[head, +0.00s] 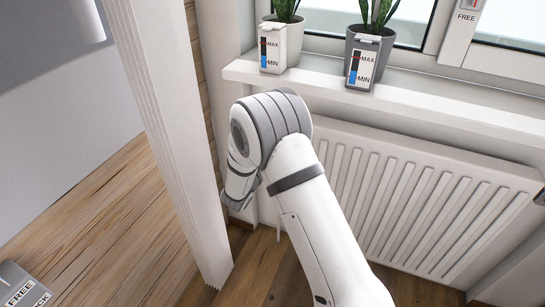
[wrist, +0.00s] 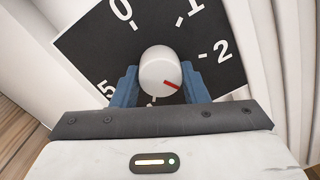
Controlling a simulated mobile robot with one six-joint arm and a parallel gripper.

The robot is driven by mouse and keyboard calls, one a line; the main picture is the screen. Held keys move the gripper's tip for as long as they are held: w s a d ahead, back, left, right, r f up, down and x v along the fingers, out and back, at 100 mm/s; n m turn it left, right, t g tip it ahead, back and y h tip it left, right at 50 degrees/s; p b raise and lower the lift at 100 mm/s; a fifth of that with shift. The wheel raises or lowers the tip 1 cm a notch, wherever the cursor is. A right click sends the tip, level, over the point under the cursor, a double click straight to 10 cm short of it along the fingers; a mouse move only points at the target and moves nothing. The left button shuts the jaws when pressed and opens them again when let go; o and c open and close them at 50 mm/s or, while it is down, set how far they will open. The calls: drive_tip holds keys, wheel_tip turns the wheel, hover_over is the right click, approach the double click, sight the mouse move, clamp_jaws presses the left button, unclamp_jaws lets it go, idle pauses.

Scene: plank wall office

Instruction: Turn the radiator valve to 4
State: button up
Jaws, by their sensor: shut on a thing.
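The radiator valve knob (wrist: 158,70) is a round white cap with a red pointer mark, seen in the wrist view. The pointer aims to the lower right, clockwise past the 2. Behind the knob is a black dial plate (wrist: 85,45) with white 0, 1, 2 and 5 visible. The rest of the scale is hidden behind my gripper. My gripper (wrist: 160,74) is shut on the knob, a blue finger on either side. In the head view, the white ribbed radiator (head: 420,195) stands under the window sill, and my arm hides the knob.
A white post (head: 165,130) stands close left of my arm. Above the radiator, the sill (head: 440,115) carries a white pot (head: 281,45) and a grey pot (head: 369,55) with plants and level gauges. A grey FREE-marked thing (head: 20,285) is at the lower left.

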drive_tip(key=shift+r+m+g+b, duration=0.1)
drive_tip(key=shift+m+g+b, duration=0.4)
drive_tip(key=shift+m+b, duration=6.2)
drive_tip(key=o, duration=1)
drive_tip(key=shift+r, duration=0.1)
drive_tip(key=p+v, duration=0.2)
drive_tip(key=v, duration=0.6)
drive_tip(key=shift+d+p, duration=0.1)
drive_tip(key=shift+p, duration=0.25)
